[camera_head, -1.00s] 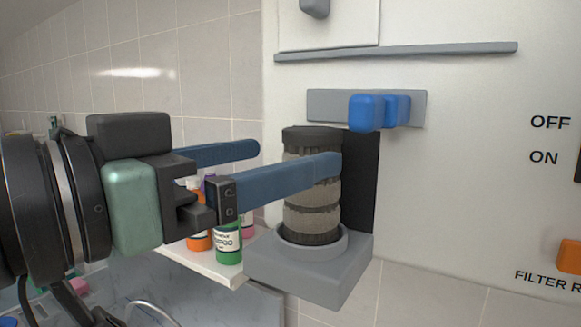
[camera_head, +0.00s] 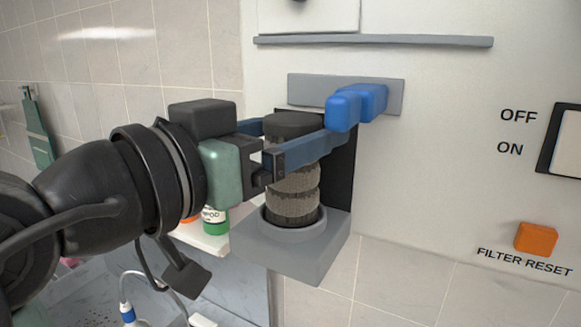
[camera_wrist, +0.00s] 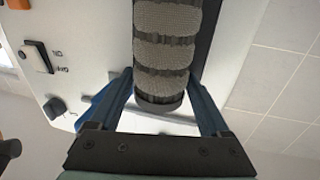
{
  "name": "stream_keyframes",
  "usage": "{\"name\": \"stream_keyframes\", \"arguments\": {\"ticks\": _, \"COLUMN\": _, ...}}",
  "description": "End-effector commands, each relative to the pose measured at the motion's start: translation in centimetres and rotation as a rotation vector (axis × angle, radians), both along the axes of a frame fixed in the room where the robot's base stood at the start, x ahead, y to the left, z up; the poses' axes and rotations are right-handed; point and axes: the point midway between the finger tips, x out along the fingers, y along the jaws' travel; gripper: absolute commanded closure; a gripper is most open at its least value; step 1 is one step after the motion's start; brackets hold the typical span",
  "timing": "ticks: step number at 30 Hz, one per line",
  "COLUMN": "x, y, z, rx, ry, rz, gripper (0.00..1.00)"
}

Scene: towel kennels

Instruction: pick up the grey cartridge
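The grey cartridge (camera_head: 292,183) is a ribbed upright cylinder with a dark top. It stands in a round grey seat on a bracket (camera_head: 290,258) on the white wall panel. My gripper (camera_head: 295,138) is at its upper part, with one blue finger in front and one behind. In the wrist view the cartridge (camera_wrist: 165,52) lies between the two fingers of my gripper (camera_wrist: 162,80), which are apart and very close to its sides. No clear contact shows. The far finger is mostly hidden in the head view.
A blue handle (camera_head: 343,110) on a grey plate sits just above the cartridge, close to the near finger. A ledge (camera_head: 375,41) is higher up. An orange button (camera_head: 536,238) and a switch are at right. A green bottle (camera_head: 215,221) stands on a shelf at left.

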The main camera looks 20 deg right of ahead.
Motion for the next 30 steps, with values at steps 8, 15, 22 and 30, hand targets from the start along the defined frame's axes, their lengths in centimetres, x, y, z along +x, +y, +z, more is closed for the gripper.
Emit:
{"name": "stream_keyframes", "arguments": {"ticks": 8, "x": 0.0, "y": 0.0, "z": 0.0, "rx": 0.0, "ry": 0.0, "rz": 0.0, "gripper": 0.72}}
{"name": "stream_keyframes", "arguments": {"ticks": 15, "x": 0.0, "y": 0.0, "z": 0.1, "rx": 0.0, "ry": -0.001, "rz": 0.0, "gripper": 0.93}}
{"name": "stream_keyframes", "arguments": {"ticks": 22, "x": 0.0, "y": 0.0, "z": 0.3, "rx": 0.0, "ry": -0.002, "rz": 0.0, "gripper": 0.93}}
{"name": "stream_keyframes", "arguments": {"ticks": 30, "x": -0.1, "y": 0.0, "z": 2.0, "rx": 0.001, "ry": -0.004, "rz": -0.001, "gripper": 0.93}}
